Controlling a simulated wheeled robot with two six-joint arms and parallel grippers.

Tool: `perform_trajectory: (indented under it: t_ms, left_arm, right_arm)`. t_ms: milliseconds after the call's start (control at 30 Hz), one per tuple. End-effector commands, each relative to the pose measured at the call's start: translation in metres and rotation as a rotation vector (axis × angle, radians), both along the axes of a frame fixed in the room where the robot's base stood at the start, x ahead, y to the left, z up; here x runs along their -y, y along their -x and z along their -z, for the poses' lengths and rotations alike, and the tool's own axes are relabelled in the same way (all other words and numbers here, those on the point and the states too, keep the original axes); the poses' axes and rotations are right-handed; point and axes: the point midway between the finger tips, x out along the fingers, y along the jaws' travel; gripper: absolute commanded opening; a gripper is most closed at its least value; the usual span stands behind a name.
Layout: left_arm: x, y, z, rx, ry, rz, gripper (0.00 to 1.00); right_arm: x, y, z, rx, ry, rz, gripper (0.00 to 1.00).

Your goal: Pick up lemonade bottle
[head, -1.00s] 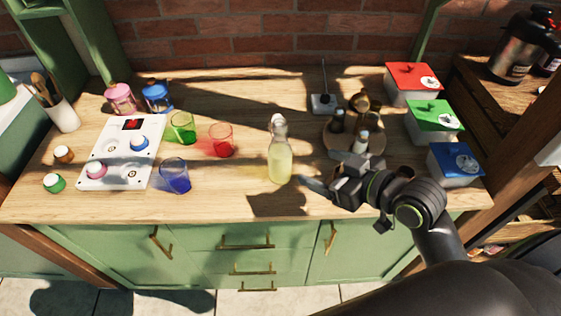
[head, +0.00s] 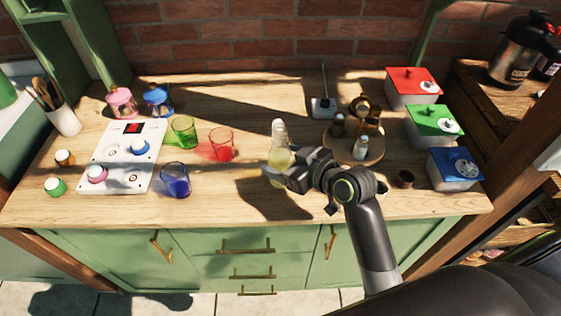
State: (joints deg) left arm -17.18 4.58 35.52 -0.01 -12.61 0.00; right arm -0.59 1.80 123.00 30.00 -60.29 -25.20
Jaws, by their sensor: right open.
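The lemonade bottle (head: 280,156) is clear glass with pale yellow liquid and stands upright near the middle of the wooden table. My right gripper (head: 278,173) is open at the bottle's right side, with its fingers at the lower half of the bottle. The fingers and the bottle's lower part overlap in the picture, and I cannot tell whether they touch. My left gripper is not in view.
Red (head: 221,145), green (head: 184,132) and blue (head: 175,180) glasses stand left of the bottle. A round wooden tray (head: 372,155) with small bottles is to the right. Red (head: 413,86), green (head: 433,123) and blue (head: 454,167) lidded boxes line the right edge. The table's front middle is clear.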

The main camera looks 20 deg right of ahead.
Motion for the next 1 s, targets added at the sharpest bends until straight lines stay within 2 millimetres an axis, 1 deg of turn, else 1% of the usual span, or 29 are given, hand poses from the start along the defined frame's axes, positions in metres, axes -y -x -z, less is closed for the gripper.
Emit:
perform_trajectory:
  t_ms: [100,233,333,567,1000]
  left_arm:
    - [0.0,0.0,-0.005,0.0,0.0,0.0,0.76]
    - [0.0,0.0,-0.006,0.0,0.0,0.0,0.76]
    - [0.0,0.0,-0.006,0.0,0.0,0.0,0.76]
    - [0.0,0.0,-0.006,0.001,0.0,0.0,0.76]
    - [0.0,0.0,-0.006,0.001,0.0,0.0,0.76]
  right_arm:
    - [-0.008,-0.013,0.005,0.0,-0.002,0.0,0.76]
    - [-0.013,-0.023,0.011,0.0,-0.001,0.0,0.76]
    - [-0.015,-0.027,0.013,0.001,0.0,0.001,0.76]
    - [-0.015,-0.027,0.014,0.001,0.001,0.001,0.76]
    - [-0.015,-0.027,0.014,0.001,0.001,0.001,0.18]
